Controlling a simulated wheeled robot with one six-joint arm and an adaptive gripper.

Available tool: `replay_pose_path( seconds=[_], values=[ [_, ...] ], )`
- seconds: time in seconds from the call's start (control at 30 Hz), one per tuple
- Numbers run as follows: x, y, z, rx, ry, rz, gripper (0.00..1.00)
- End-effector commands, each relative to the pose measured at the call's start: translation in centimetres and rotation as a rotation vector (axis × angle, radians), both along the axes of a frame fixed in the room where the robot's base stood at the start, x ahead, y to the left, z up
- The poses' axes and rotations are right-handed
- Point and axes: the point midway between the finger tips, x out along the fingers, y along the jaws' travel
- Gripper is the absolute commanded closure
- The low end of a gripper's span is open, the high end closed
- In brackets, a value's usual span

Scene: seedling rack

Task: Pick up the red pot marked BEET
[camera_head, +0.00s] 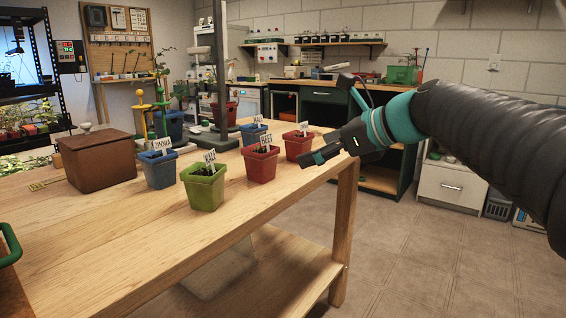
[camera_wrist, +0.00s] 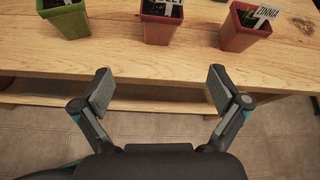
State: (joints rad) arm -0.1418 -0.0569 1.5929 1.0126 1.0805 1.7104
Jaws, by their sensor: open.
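The red pot marked BEET (camera_head: 261,166) stands upright on the wooden table near its right edge, with dark soil and a small plant. In the wrist view a red pot (camera_wrist: 158,30) with a partly cut-off label stands at top centre, beyond the fingers; it appears to be the BEET pot. My gripper (camera_head: 316,156) is beside the table's edge, to the right of the BEET pot and apart from it. In the wrist view my gripper (camera_wrist: 160,90) is open and empty, its fingers over the floor in front of the table edge.
A green KALE pot (camera_head: 204,189) stands left of BEET. Another red pot (camera_head: 299,148), labelled ZINNIA in the wrist view (camera_wrist: 243,32), stands right of it. Blue pots (camera_head: 160,171) and a brown box (camera_head: 98,165) are farther left. The table front (camera_head: 130,240) is bare.

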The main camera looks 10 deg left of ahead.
Motion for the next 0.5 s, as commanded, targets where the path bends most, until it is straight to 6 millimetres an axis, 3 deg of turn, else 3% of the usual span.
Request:
replay_pose_path(
  seconds=[0.1, 0.2, 0.5],
  values=[
    [1.2, 1.3, 1.6, 0.095, 0.082, -0.024, 0.02],
    [1.7, 2.0, 1.9, 0.13, 0.116, -0.03, 0.02],
    [3.4, 6.3, 0.1, 0.136, 0.123, -0.03, 0.02]
  ],
)
